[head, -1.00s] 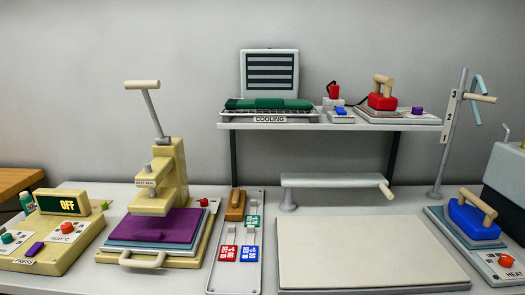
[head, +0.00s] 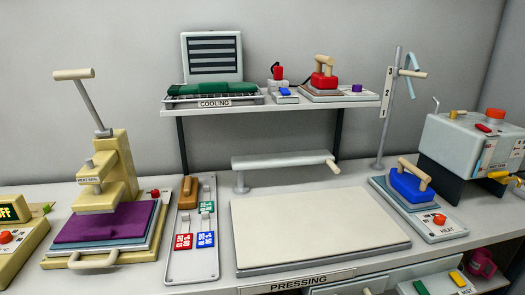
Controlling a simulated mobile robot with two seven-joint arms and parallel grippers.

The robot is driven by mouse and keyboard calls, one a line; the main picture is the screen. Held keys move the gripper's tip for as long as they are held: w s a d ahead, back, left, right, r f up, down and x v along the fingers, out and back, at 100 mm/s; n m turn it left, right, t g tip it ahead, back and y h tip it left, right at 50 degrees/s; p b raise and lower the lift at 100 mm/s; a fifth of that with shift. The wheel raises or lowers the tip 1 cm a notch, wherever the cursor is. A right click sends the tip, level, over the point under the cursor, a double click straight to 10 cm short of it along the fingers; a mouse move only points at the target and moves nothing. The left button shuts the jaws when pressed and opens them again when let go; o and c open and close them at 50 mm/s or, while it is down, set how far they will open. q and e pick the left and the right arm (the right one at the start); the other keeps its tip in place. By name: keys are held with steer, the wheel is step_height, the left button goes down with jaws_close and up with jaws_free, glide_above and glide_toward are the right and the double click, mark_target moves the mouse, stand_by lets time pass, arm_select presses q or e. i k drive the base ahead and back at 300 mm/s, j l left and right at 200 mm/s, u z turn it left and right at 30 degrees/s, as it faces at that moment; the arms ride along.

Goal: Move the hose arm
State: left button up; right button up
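The hose arm (head: 405,73) sits near the top of a tall thin grey pole (head: 384,140) at the back right of the bench. It has a short wooden handle (head: 415,74) pointing right and a light-blue hose piece (head: 411,62) bent over it. A white plate with numbers (head: 387,92) is fixed to the pole beside the arm. The arm stands at the upper part of this plate; the exact number it is level with is too small to tell. Neither of my grippers shows in the head view.
A blue iron (head: 410,185) rests on a heated stand in front of the pole. A grey boiler box (head: 460,140) stands to its right. The cooling shelf (head: 290,104) ends just left of the pole. The flat pressing board (head: 318,228) is clear.

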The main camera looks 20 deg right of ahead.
mark_target(398, 71)
steer(key=z, duration=1.45)
steer(key=l+u, duration=0.15)
steer(key=u, duration=0.3)
steer(key=l+u, duration=0.15)
steer(key=u, duration=0.3)
steer(key=l+u, duration=0.2)
steer(key=u, duration=0.25)
steer(key=k+l+u, duration=0.1)
steer(key=l+u, duration=0.2)
steer(key=l, duration=0.15)
steer(key=k+l+u, duration=0.1)
steer(key=l+u, duration=0.2)
steer(key=k+l, duration=0.15)
steer(key=l, duration=0.2)
steer(key=k+l+u, duration=0.1)
steer(key=l, duration=0.2)
steer(key=k+l, duration=0.15)
steer(key=l, duration=0.2)
